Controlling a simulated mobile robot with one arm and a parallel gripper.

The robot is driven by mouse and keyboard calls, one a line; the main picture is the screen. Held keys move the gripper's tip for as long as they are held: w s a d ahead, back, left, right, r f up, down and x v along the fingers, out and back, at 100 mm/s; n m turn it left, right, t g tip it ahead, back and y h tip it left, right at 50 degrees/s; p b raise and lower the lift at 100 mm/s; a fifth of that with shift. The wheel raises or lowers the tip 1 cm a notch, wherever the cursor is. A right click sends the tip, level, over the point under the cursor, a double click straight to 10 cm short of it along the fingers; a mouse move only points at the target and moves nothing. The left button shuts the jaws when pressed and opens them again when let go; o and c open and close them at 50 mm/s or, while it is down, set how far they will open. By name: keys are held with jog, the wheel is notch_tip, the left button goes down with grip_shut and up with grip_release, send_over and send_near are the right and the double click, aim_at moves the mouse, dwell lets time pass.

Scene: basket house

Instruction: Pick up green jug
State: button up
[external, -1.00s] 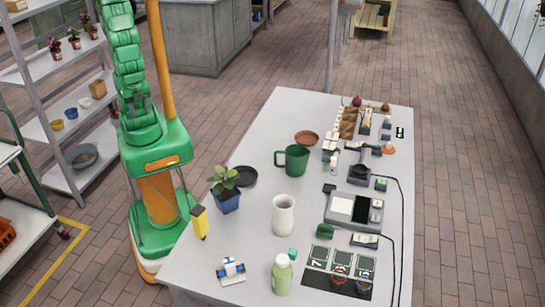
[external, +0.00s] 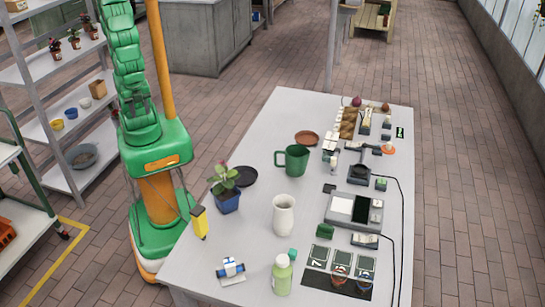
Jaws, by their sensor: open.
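The green jug (external: 293,159) stands upright on the grey table, left of the table's middle line, with its handle toward the left. My gripper (external: 139,104) is small and dark in this view, folded against my green arm above my base. It is open and empty, well to the left of the jug and apart from it. Nothing touches the jug, and its inside is mostly hidden.
On the table (external: 262,135) near the jug are a brown saucer (external: 306,138), a black dish (external: 244,176), a potted plant (external: 226,194) and a white vase (external: 284,215). A scale (external: 352,210) and several small items fill the right side. Shelves (external: 75,135) stand behind my base.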

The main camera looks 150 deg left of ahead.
jog(key=o, duration=0.8)
